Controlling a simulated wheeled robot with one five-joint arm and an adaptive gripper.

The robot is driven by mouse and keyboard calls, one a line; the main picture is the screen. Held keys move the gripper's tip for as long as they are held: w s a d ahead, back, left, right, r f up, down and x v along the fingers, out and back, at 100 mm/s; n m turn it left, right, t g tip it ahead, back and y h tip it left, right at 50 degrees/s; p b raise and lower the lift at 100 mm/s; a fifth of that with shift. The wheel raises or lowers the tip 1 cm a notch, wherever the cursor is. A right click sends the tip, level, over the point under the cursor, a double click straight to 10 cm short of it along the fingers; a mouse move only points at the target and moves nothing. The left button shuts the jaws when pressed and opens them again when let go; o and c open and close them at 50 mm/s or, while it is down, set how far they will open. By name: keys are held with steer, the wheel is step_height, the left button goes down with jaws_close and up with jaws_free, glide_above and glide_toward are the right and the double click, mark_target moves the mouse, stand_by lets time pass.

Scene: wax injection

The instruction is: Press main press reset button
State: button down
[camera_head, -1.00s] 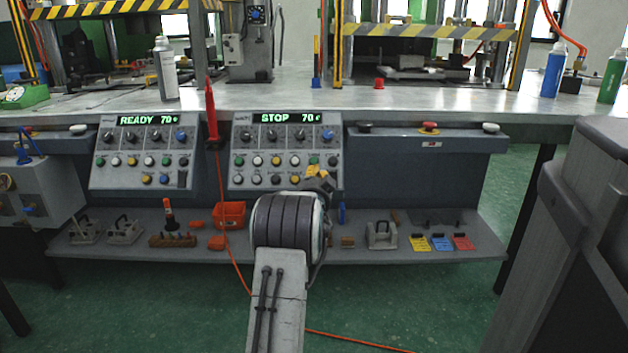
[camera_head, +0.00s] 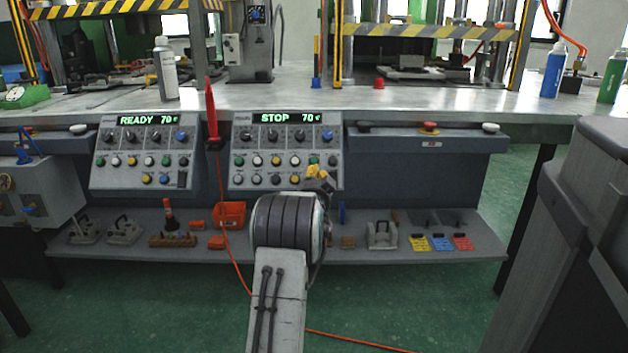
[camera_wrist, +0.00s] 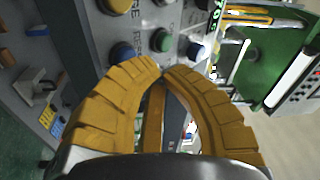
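The right control panel (camera_head: 253,146) has a lit display reading STOP 70, with knobs and rows of coloured buttons below. My gripper (camera_head: 316,171) is at its lower right part and hides some controls there. In the wrist view, my gripper (camera_wrist: 162,72) has its yellow fingers curved together, tips nearly touching, with nothing seen between them. I cannot tell whether the fingertips touch the panel.
The left panel (camera_head: 146,137) reads READY 70. A red probe (camera_head: 211,110) with an orange cable hangs between the panels. A red button (camera_head: 428,128) sits on the ledge to the right. The lower shelf (camera_head: 350,256) holds an orange bin (camera_head: 231,214), moulds and coloured cards.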

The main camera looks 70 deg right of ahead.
steer(key=shift+w+d+f, duration=0.2)
steer(key=shift+d+f, duration=0.35)
steer(key=shift+d, duration=0.05)
stand_by(1.8)
steer(key=shift+s+a+r, duration=0.25)
steer(key=shift+a+r, duration=0.3)
steer(key=shift+a, duration=0.05)
stand_by(0.4)
steer(key=shift+s+a+r, duration=0.3)
steer(key=shift+a+r, duration=0.5)
steer(key=shift+a, duration=0.15)
steer(key=shift+s+a+r, duration=0.25)
steer(key=shift+a+r, duration=0.55)
steer(key=shift+a, duration=0.1)
